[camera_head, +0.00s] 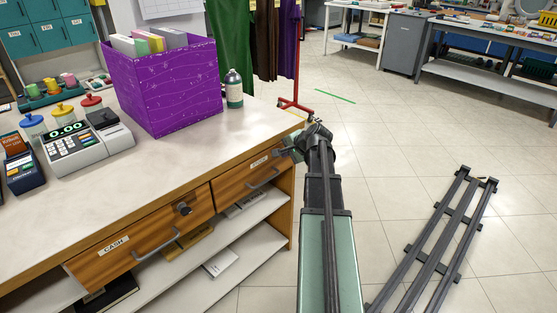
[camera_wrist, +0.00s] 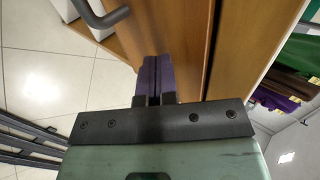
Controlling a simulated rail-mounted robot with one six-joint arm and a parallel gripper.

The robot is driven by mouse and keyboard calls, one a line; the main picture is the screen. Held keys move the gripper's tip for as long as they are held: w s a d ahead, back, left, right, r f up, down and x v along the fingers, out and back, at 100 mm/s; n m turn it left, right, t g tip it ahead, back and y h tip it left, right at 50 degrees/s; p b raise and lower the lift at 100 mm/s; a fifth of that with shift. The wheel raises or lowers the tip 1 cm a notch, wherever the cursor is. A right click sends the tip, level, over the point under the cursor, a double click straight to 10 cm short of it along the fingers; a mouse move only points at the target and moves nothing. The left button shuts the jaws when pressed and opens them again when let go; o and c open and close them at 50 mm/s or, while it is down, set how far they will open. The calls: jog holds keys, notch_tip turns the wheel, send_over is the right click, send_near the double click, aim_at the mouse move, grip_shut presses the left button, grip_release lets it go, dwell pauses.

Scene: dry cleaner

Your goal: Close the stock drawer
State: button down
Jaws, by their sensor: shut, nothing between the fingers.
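The counter has two wooden drawers. The right drawer (camera_head: 234,185) has a small label, too small to read, and a grey bar handle (camera_head: 262,179); I take it as the stock drawer. Its front looks close to flush with the counter; I cannot tell how far it is open. In the wrist view a wooden front (camera_wrist: 182,50) fills the middle, with a handle (camera_wrist: 101,17) at upper left and a dark gap on its right. My gripper (camera_head: 284,152) is shut and empty at the right drawer's upper right corner. Its fingertips (camera_wrist: 154,60) are at the wooden front; contact is unclear.
The cash drawer (camera_head: 135,262) has a lock and handle, left of the right drawer. Open shelves (camera_head: 240,244) lie below. A purple box (camera_head: 172,87), a bottle (camera_head: 233,88) and a cash register (camera_head: 77,142) stand on the counter.

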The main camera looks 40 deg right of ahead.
jog(key=shift+w+r, duration=0.1)
jog(key=shift+w, duration=0.45)
jog(key=shift+w, duration=0.1)
jog(key=s+r+p, duration=0.6)
jog(key=s+p, duration=0.1)
jog(key=s, duration=0.5)
jog(key=shift+d+r, duration=0.35)
jog(key=shift+d, duration=0.05)
